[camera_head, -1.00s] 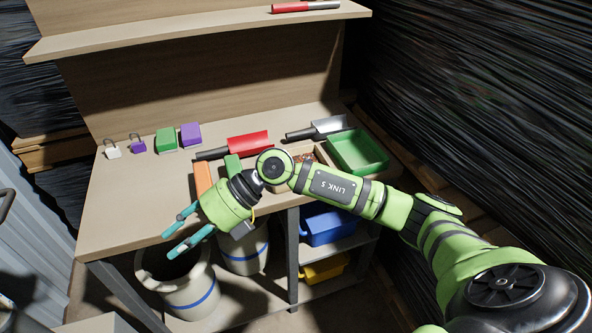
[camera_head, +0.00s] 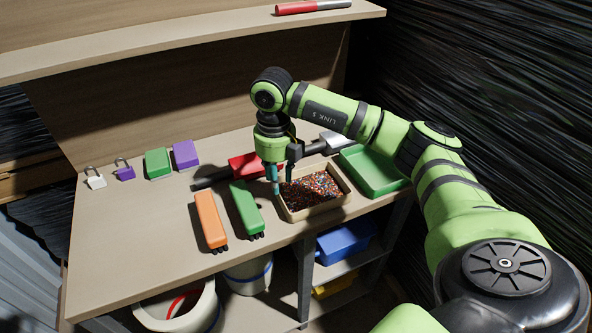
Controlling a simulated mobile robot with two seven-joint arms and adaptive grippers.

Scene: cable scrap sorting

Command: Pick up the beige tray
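The beige tray (camera_head: 318,213) lies on the workbench, filled with small multicoloured scrap pieces (camera_head: 312,189). My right gripper (camera_head: 279,185) points down at the tray's left rear corner. Its teal fingers are apart, one near the outside of the left wall and one over the inside. I cannot tell whether they touch the wall. The tray rests on the bench. My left gripper is out of view.
A green tray (camera_head: 390,188) stands close on the right. Green (camera_head: 246,208) and orange (camera_head: 210,220) blocks lie to the left, a red scoop (camera_head: 242,166) behind. Padlocks and small boxes stand at the far left. Bins sit below. The bench's front left is clear.

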